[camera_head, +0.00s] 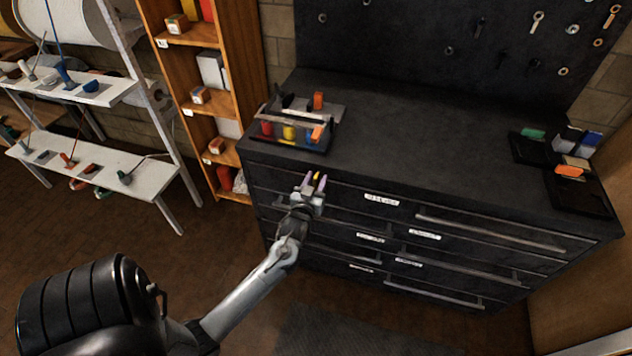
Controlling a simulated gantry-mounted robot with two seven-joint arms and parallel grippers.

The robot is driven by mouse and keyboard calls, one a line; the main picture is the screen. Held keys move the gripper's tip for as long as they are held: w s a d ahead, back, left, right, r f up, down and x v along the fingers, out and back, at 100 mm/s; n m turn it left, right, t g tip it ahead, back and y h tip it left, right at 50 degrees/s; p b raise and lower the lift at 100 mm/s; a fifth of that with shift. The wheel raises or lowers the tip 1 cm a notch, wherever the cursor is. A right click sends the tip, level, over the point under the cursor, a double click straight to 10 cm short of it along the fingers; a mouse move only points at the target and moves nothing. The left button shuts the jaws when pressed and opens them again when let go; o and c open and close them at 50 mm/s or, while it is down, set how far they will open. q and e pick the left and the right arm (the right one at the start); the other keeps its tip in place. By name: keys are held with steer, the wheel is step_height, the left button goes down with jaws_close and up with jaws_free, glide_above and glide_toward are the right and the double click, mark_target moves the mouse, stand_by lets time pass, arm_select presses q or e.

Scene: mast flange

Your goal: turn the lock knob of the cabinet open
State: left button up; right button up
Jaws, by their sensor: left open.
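The dark tool cabinet (420,200) has several drawers with silver bar handles and white labels on its front. My left gripper (315,182) is at the upper left of the cabinet front, just below the top edge. My gripper and wrist hide part of the front there. My right gripper is not in view.
A tool caddy (291,145) with coloured items stands on the cabinet top's left end. Black trays (590,196) with coloured items stand at the right end. The middle of the top is clear. A wooden shelf (240,75) and a white rack (150,180) stand at left.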

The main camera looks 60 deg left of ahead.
arm_select(q)
jaws_close()
steer(key=shift+n, duration=0.3)
steer(key=n+p, duration=0.2)
steer(key=shift+s+a+r+n, duration=0.1)
steer(key=shift+s+n, duration=0.05)
steer(key=shift+n, duration=0.25)
steer(key=n+p, duration=0.2)
steer(key=n, duration=0.3)
steer(key=shift+s+a, duration=0.15)
steer(key=shift+s+a+f+n+p, duration=0.15)
steer(key=shift+n+p, duration=0.3)
steer(key=shift+n, duration=1.15)
steer(key=shift+w+d+f+n+p, duration=0.1)
steer(key=shift+f+n+p, duration=0.3)
steer(key=shift+n, duration=1.2)
steer(key=shift+s+a+f+n+p, duration=0.1)
steer(key=shift+n+p, duration=0.45)
steer(key=shift+n, duration=1.05)
